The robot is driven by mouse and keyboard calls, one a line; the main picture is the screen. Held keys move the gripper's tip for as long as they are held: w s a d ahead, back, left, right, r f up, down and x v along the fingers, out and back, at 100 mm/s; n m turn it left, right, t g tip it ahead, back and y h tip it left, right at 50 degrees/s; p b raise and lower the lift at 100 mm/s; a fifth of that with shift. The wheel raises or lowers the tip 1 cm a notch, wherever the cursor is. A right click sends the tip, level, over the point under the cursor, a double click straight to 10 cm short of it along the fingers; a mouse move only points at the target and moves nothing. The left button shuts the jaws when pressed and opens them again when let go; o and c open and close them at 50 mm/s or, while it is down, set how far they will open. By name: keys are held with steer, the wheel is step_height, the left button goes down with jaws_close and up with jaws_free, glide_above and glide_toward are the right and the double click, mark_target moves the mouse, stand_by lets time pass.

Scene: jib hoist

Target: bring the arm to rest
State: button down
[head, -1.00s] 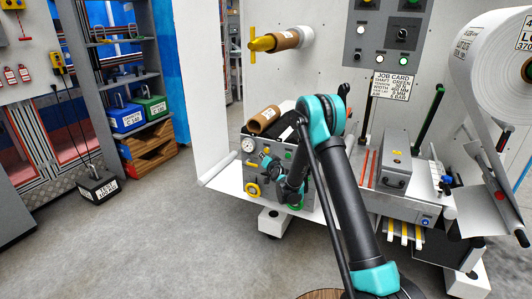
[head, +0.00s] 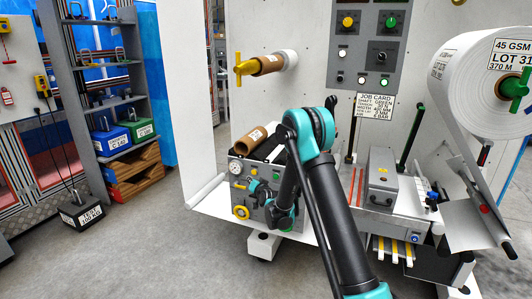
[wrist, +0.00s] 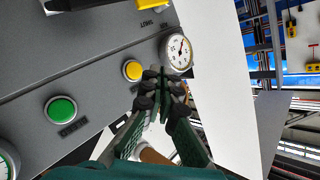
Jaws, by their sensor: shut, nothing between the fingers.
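My arm reaches from the bottom of the head view toward the machine's front control box. Its upper links and teal joint cover part of the machine. My gripper (head: 258,190) is small in the head view, in front of the control box (head: 285,217). In the wrist view my gripper (wrist: 163,92) has its dark fingers together, with nothing between them. Beyond the fingers are a round gauge (wrist: 178,52) and a yellow button (wrist: 132,70). A green button (wrist: 60,111) is to the left. I cannot tell the exact gap between fingertips and panel.
A brown cardboard core (head: 250,139) lies on top of the box. A yellow-handled shaft (head: 262,66) juts from the white panel above. A large white roll (head: 475,75) hangs at right. Shelves (head: 95,90) and a black weight (head: 80,215) stand left. Grey floor is clear at front left.

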steer(key=s+d+r+n+g+h, duration=0.1)
steer(key=s+d+r+g+h, duration=0.15)
steer(key=s+d, duration=0.65)
steer(key=s+d+r+n+g+h, duration=0.15)
steer(key=s+d+r, duration=0.25)
steer(key=s+d, duration=0.4)
steer(key=s+d+f+g+h, duration=0.1)
steer(key=s+d, duration=0.3)
steer(key=s, duration=0.6)
steer(key=s+d+f+g, duration=0.2)
steer(key=s+d, duration=0.3)
steer(key=s, duration=0.6)
steer(key=s+d+f+g+h, duration=0.1)
steer(key=s+d, duration=0.4)
steer(key=s, duration=0.5)
steer(key=shift+s+d+f+g+h, duration=0.2)
steer(key=shift+s+f+g+h, duration=0.15)
steer(key=shift+f+g, duration=0.55)
